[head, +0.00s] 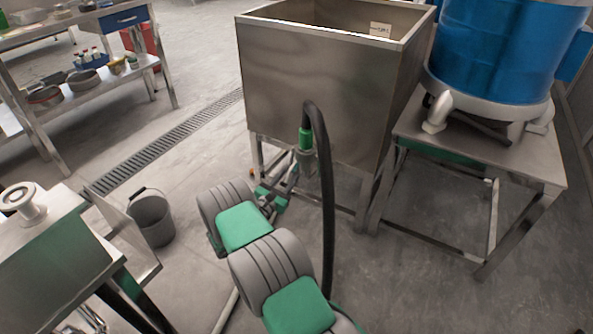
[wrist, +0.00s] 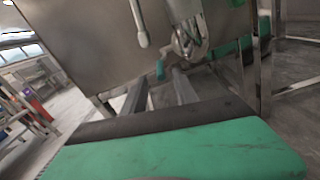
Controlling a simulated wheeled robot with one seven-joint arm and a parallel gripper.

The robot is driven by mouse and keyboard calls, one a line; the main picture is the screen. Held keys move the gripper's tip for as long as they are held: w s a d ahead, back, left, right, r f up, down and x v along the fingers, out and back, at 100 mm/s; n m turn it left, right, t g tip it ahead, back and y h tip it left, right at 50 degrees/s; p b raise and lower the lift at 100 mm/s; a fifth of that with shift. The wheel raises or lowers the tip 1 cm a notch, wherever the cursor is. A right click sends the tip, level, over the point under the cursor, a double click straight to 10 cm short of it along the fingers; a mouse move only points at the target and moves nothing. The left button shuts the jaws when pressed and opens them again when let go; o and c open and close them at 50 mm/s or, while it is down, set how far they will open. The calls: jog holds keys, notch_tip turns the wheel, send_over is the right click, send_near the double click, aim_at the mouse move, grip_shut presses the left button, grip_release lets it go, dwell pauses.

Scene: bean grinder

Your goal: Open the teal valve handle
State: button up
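The teal valve handle (wrist: 160,69) is a small teal grip in the wrist view. It hangs below the tank's front, by a metal valve fitting (wrist: 185,40). My gripper (wrist: 160,82) points at it with two grey fingers apart and nothing seen between them. The handle appears just beyond the fingertips, near the middle of the gap; I see no contact. In the head view my gripper (head: 272,198) is low in front of the steel tank (head: 320,90). There my arm and gripper crowd the valve, so I cannot make out the handle clearly.
A dark curved hose (head: 322,150) stands up before the tank. A blue drum (head: 505,45) sits on a steel stand (head: 525,155) at right. A grey bucket (head: 152,217) is on the floor at left, near a floor drain (head: 165,142). The floor between bucket and tank is clear.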

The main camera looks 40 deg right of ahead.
aim_at(297, 164)
jog(key=b+x, duration=0.2)
jog(key=x, duration=0.4)
jog(key=shift+d+f, duration=0.1)
jog(key=shift+d, duration=0.1)
jog(key=shift+w+d, duration=0.15)
jog(key=shift+d, duration=0.25)
grip_shut()
dwell(0.7)
